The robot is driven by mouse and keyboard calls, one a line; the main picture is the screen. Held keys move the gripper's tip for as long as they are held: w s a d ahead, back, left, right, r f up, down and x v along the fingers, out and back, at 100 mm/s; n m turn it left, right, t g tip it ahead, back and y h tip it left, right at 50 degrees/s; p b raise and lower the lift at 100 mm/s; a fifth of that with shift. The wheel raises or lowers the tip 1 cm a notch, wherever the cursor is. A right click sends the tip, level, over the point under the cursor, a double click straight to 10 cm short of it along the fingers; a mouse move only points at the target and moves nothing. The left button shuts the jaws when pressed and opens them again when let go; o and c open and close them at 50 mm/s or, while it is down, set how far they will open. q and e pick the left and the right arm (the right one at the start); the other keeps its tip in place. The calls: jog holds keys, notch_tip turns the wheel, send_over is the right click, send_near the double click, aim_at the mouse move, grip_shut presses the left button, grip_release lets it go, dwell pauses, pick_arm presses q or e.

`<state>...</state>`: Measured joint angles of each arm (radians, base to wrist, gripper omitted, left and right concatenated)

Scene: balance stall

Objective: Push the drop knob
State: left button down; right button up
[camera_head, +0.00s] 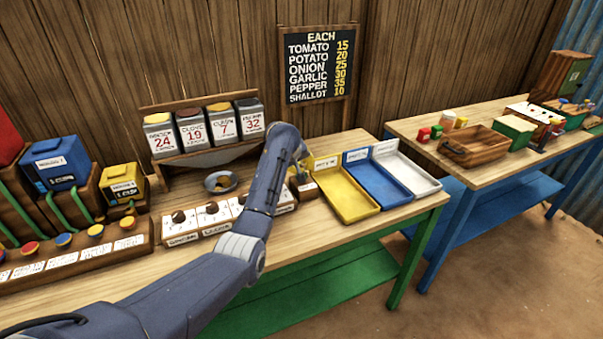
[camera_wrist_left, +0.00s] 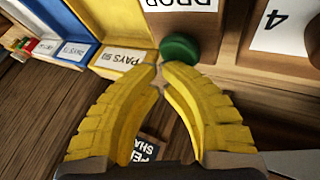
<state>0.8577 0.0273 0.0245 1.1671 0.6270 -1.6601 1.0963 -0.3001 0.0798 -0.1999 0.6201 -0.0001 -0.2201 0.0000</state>
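The green drop knob (camera_wrist_left: 179,48) sits on a wooden block below an upside-down DROP label (camera_wrist_left: 181,4) in the left wrist view. My left gripper (camera_wrist_left: 160,71) has yellow ribbed fingers curved inward, their tips close together with nothing held between them. The tips are right at the near edge of the knob; I cannot tell whether they touch it. In the head view my left arm reaches over the counter to the small wooden block (camera_head: 306,191) beside the yellow tray, and its wrist hides most of the gripper. My right gripper is not in view.
Yellow (camera_head: 346,200), blue (camera_head: 378,186) and white (camera_head: 407,171) trays lie right of the block. White-labelled blocks with dark knobs (camera_head: 212,208) and a small bowl (camera_head: 221,182) are to the left. Numbered bins (camera_head: 194,134) stand behind. A price board (camera_head: 320,66) stands at the back.

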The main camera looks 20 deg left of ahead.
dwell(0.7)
pick_arm(q)
jog(key=shift+r, duration=1.1)
jog(key=shift+r, duration=0.1)
jog(key=shift+r, duration=2.4)
